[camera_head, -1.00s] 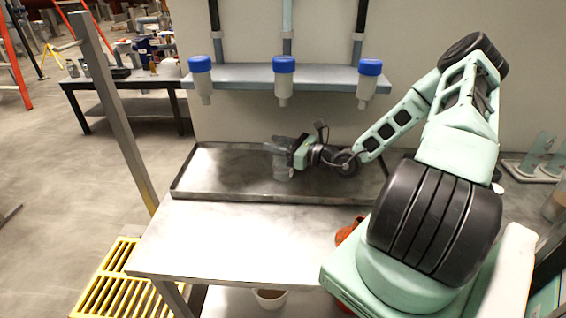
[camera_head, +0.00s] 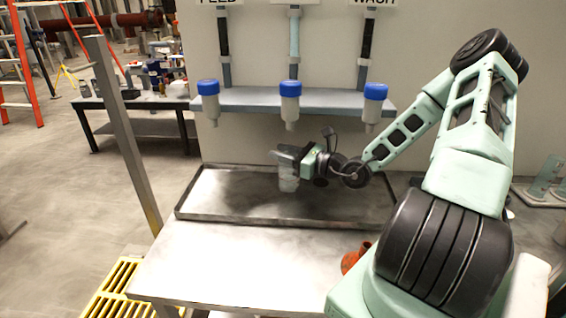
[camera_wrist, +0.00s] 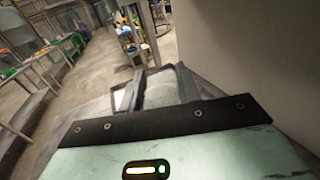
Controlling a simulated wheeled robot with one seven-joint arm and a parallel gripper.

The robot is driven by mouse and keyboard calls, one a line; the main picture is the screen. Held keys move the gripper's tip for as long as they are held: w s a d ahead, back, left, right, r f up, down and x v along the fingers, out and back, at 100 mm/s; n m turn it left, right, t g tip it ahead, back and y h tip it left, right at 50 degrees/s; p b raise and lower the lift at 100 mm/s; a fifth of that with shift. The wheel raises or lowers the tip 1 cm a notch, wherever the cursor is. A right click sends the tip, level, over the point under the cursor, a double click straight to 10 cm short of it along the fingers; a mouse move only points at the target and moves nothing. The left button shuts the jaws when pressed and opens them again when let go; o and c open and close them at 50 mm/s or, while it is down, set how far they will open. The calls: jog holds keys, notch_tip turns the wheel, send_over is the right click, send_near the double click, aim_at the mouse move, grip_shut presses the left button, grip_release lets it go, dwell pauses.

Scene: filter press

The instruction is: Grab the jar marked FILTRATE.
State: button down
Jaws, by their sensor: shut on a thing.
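A clear, greyish jar (camera_head: 288,183) is in my gripper (camera_head: 287,155), in the middle of the head view. The gripper comes from the right and its fingers are shut around the jar's upper part. The jar looks upright and hangs over the metal tray, below the middle blue-capped bottle. In the wrist view the jar (camera_wrist: 161,92) shows between the two dark fingers. No marking on it can be read, so I cannot tell its label. The fingers hide part of it.
A shallow metal tray (camera_head: 215,207) lies on the bench (camera_head: 225,255). Above it a shelf (camera_head: 250,98) holds three blue-capped bottles, the middle one (camera_head: 290,108) close over the jar. FEED and WASH signs are partly cut off. An orange-red object (camera_head: 353,260) stands at the bench's right.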

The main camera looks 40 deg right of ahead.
jog(key=s+a+r+p, duration=0.2)
jog(key=s+a+p, duration=1.1)
jog(key=p, duration=0.3)
jog(key=shift+a+r, duration=0.2)
jog(key=shift+a, duration=0.55)
dwell(0.3)
jog(key=shift+f, duration=0.1)
dwell(1.3)
